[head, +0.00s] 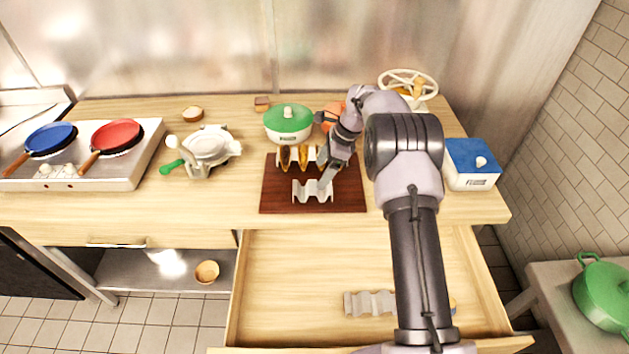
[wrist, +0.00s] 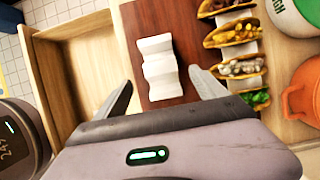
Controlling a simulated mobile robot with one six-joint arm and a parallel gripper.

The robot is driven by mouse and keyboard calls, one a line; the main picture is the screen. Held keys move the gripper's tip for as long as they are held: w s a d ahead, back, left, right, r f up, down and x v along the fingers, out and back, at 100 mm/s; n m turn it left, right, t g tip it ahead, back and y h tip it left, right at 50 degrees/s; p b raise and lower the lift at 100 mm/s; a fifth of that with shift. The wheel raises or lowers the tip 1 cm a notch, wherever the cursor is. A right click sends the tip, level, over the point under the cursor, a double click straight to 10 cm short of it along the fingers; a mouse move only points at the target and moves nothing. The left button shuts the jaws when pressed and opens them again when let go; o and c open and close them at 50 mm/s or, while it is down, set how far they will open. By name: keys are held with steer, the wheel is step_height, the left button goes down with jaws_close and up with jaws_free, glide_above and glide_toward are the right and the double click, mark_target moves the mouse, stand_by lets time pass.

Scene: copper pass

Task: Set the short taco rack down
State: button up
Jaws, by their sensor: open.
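The short taco rack (head: 312,191), white and wavy, stands on the front part of the dark wooden board (head: 276,197). In the wrist view the rack (wrist: 159,68) rests on the same board (wrist: 203,77). My gripper (head: 325,181) is above the board at the rack. Its fingers (wrist: 162,79) are open, one to each side of the rack's near end, with gaps visible in the wrist view. A longer rack with several filled tacos (head: 300,157) stands behind it on the board; the tacos (wrist: 238,50) also show in the wrist view.
A green-lidded pot (head: 288,121) and an orange pot (wrist: 302,92) stand behind the board. A blue-lidded box (head: 471,163) is at the right. The open drawer (head: 290,275) below holds another wavy rack (head: 368,303).

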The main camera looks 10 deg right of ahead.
step_height(320, 180, up, 13)
steer(key=s+n, duration=0.2)
steer(key=s, duration=0.1)
steer(key=s+a+r+n+t+h, duration=0.2)
steer(key=s+a+r+n, duration=0.25)
steer(key=s+r, duration=0.7)
steer(key=s+a+n+t, duration=0.2)
steer(key=s+n, duration=0.7)
steer(key=s, duration=1.6)
steer(key=shift+a+t+h, duration=0.15)
steer(key=shift+t+h, duration=0.15)
steer(key=shift+t, duration=0.2)
steer(key=shift+s, duration=0.1)
